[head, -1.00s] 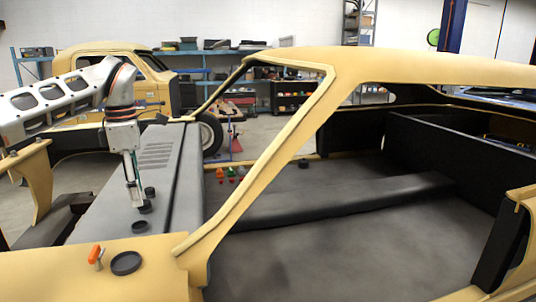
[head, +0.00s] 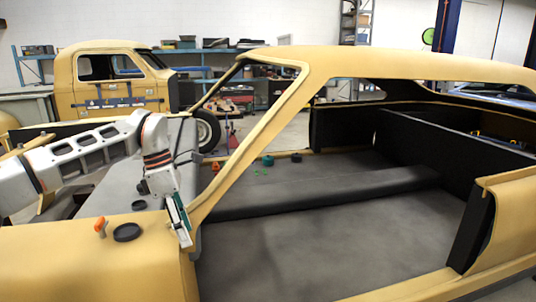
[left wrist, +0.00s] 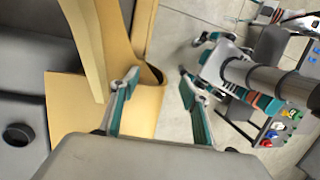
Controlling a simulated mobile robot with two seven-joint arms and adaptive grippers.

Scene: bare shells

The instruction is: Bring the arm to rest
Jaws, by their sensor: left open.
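My left arm comes in from the left in the head view, over the grey panel of the near car shell. My left gripper (head: 186,238) points down beside the base of the tan windshield pillar (head: 240,140); I cannot tell whether it touches. In the left wrist view its two teal-lined fingers (left wrist: 158,80) stand apart with nothing between them. Tan bodywork (left wrist: 105,60) lies behind and left of the fingers there, and pale floor behind the right one. A grey jointed part at right in that view may be my right arm; its jaws are unclear.
An orange knob (head: 100,226) and a black round cup (head: 127,232) sit on the tan front panel (head: 60,262). Small teal (head: 267,160) and black (head: 296,157) pieces lie inside the shell. A tan truck cab (head: 110,78) stands behind. The shell's grey floor (head: 290,250) is mostly open.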

